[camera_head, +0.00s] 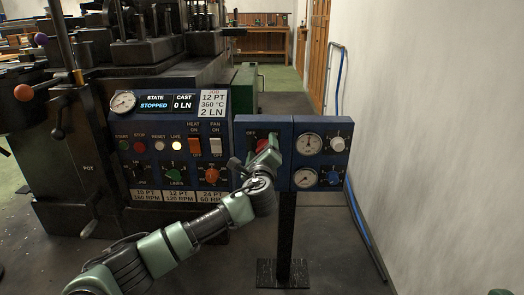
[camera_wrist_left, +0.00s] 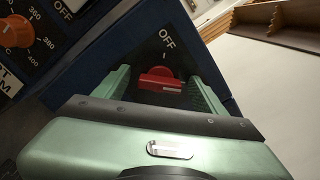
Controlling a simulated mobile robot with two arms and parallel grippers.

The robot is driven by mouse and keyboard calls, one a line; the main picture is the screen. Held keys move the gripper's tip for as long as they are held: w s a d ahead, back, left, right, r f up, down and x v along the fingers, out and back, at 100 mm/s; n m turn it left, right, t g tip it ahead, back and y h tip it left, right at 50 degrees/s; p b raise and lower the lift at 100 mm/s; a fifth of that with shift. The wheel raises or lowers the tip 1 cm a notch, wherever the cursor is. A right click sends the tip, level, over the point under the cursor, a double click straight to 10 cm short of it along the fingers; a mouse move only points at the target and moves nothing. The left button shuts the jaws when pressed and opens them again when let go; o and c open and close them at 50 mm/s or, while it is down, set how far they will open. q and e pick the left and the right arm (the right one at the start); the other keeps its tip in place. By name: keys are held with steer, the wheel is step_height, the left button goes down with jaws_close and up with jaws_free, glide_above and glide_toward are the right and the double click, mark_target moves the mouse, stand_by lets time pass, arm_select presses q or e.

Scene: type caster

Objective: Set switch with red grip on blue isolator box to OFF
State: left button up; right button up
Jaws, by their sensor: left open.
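The blue isolator box (camera_head: 243,127) stands on a dark post right of the machine. Its switch with the red grip (camera_head: 262,145) is mostly hidden behind my left gripper (camera_head: 266,152) in the head view. In the left wrist view, the red grip (camera_wrist_left: 160,78) sits on a dark plate with a white OFF label (camera_wrist_left: 167,37) above it. My left gripper (camera_wrist_left: 163,88) is open, with one green finger on each side of the red grip. I cannot tell whether either finger touches it.
A blue gauge panel (camera_head: 321,124) with white and blue knobs adjoins the box on its right. The machine's control panel (camera_head: 135,171) with orange switches and knobs lies to the left. A pale wall (camera_head: 430,130) closes the right side.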

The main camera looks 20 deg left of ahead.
arm_select(q)
steer(key=c, duration=1.4)
steer(key=shift+o, duration=0.2)
